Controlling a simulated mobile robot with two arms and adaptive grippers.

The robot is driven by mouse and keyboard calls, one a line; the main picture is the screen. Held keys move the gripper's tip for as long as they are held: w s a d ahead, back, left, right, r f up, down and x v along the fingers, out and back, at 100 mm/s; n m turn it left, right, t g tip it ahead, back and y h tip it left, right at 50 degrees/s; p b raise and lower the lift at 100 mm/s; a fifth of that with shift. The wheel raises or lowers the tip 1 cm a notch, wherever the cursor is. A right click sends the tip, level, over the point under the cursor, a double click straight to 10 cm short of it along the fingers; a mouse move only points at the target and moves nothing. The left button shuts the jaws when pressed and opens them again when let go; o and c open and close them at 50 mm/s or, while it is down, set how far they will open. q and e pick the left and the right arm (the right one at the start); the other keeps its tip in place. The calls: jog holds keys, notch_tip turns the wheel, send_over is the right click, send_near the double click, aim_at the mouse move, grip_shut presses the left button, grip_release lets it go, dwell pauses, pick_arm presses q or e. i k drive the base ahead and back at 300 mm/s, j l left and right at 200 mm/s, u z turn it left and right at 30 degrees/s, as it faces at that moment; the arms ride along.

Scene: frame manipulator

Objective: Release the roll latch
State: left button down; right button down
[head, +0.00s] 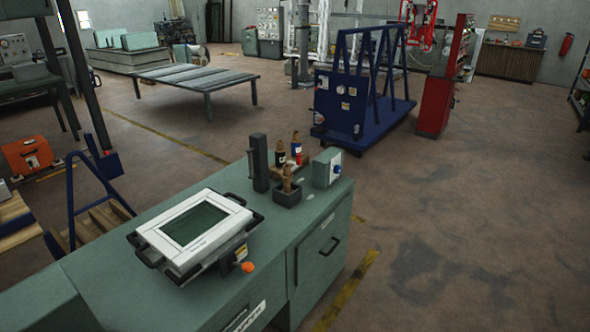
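No roll latch can be made out for certain in the head view. A red frame-like device (419,26), perhaps the frame manipulator, hangs at the top edge, far back and partly cut off. It is too small to show a latch on it. A red upright cabinet (437,105) stands in front of it and to the right. Neither of my grippers is in view.
A green workbench (325,217) fills the near middle, bearing a white screen unit (165,238) with an orange knob (248,267). Behind it stands a blue A-frame cart (335,103). A low slatted table (193,78) is at back left. The right floor is open.

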aim_at(296, 164)
jog(key=i+j+z, duration=0.1)
jog(key=i+z, duration=0.25)
jog(key=i+j+z, duration=0.2)
jog(key=i+z, duration=0.15)
jog(key=i, duration=0.2)
jog(key=i+j+z, duration=0.4)
jog(key=i+l, duration=0.05)
